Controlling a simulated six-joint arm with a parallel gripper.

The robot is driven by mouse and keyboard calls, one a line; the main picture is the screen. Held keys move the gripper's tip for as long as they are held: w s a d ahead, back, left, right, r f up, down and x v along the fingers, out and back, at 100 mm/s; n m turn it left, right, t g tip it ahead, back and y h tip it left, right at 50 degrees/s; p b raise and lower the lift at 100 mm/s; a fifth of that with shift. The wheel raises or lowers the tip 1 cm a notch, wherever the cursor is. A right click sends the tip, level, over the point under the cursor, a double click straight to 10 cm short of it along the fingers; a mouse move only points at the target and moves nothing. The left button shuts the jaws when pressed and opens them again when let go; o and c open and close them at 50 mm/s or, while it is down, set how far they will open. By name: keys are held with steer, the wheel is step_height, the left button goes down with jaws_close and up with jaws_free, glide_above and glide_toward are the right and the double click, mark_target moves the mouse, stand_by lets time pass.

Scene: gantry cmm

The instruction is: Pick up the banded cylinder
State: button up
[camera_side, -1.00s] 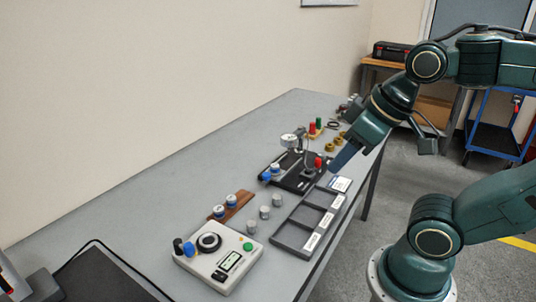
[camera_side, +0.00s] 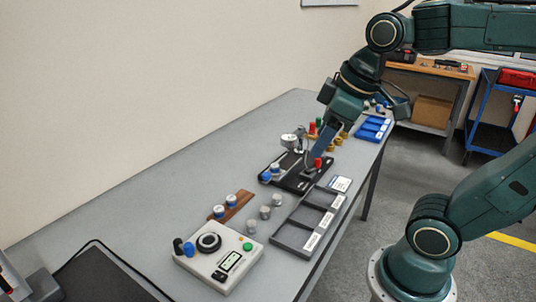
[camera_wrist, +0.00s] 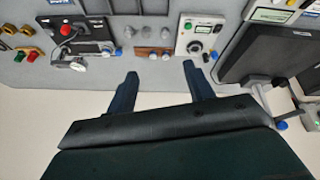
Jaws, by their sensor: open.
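Two short pale cylinders with blue bands, a left one (camera_side: 218,211) and a right one (camera_side: 231,200), stand on a brown wooden block (camera_side: 240,204) on the grey bench. Their tops also show in the wrist view, just beyond the fingertips. Several grey cylinders (camera_side: 264,212) stand in a row beside the block; any bands on them are too small to tell. My gripper (camera_wrist: 160,70) is open and empty, its two fingers apart. In the side view it is above the black fixture, farther along the bench than the brown block, and its fingertips are hard to make out.
A dark compartment tray (camera_side: 294,239) lies along the bench's front edge. A control box (camera_side: 205,274) with a dial stands nearer the camera. The black fixture (camera_side: 290,181) carries a gauge (camera_side: 288,140) and a red knob (camera_side: 317,163). A blue tray (camera_side: 372,128) lies at the far end.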

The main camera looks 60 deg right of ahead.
steer(key=w+d+n+g, duration=0.1)
steer(key=w+d+n, duration=0.3)
steer(key=w, duration=0.3)
steer(key=w+d+n+g, duration=0.2)
steer(key=w+d+n, duration=0.2)
steer(key=w, duration=0.3)
steer(key=w+d+f+n+g, duration=0.1)
steer(key=w+d+f+n, duration=0.3)
steer(key=w+d+f, duration=0.1)
steer(key=w+d+f+n+g+y, duration=0.1)
steer(key=w+d+f+n, duration=0.4)
steer(key=d, duration=0.5)
steer(key=shift+d+f, duration=0.15)
steer(key=shift+f, duration=0.75)
steer(key=shift+f, duration=0.1)
glide_above(275, 165)
steer(key=shift+w+d+f, duration=0.1)
steer(key=shift+d+f, duration=0.05)
steer(key=shift+f, duration=1.25)
steer(key=shift+w+d+f, duration=0.1)
steer(key=shift+d+f, duration=0.05)
steer(key=shift+f, duration=1.25)
steer(key=shift+d+f, duration=0.15)
steer(key=shift+f, duration=1.25)
steer(key=shift+s+a+f, duration=0.1)
steer(key=shift+a+f, duration=0.05)
steer(key=shift+f, duration=1.15)
steer(key=shift+a+f, duration=0.15)
steer(key=shift+f, duration=1.1)
